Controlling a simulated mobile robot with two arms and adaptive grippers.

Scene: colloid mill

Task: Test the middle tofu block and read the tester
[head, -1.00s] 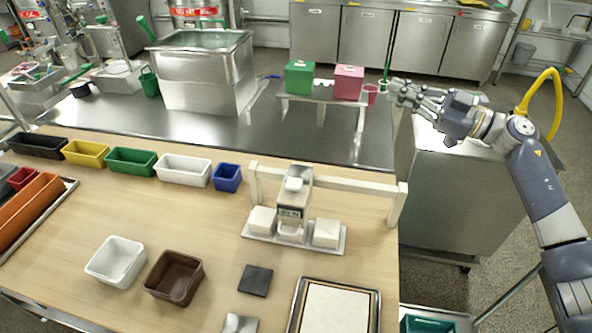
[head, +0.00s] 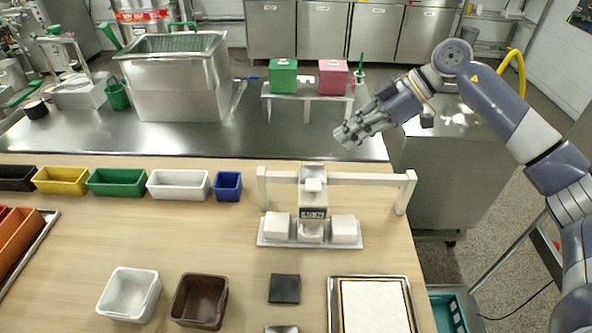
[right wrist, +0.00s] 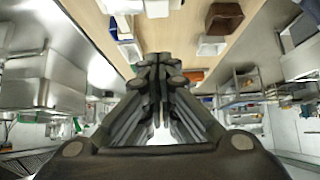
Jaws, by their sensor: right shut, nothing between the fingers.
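The tester (head: 313,196) is a white and grey upright unit at a white crossbar frame (head: 375,178), standing on the wooden table. Its small display (head: 313,213) shows dark characters that look like "45 N", though they are too small to be sure. Below it the middle tofu block (head: 311,232) is partly hidden by the tester. A left tofu block (head: 277,226) and a right tofu block (head: 344,229) sit beside it on a metal tray (head: 268,243). My right gripper (head: 347,136) is shut and empty, above and beyond the crossbar, apart from the tester. My left gripper is out of view.
A green box (head: 284,76) and a pink box (head: 333,77) stand on a small rack behind. Colored bins, including a blue one (head: 228,186), line the table's left. A white bin (head: 128,295), a brown bin (head: 199,300) and a dark square (head: 284,288) lie in front.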

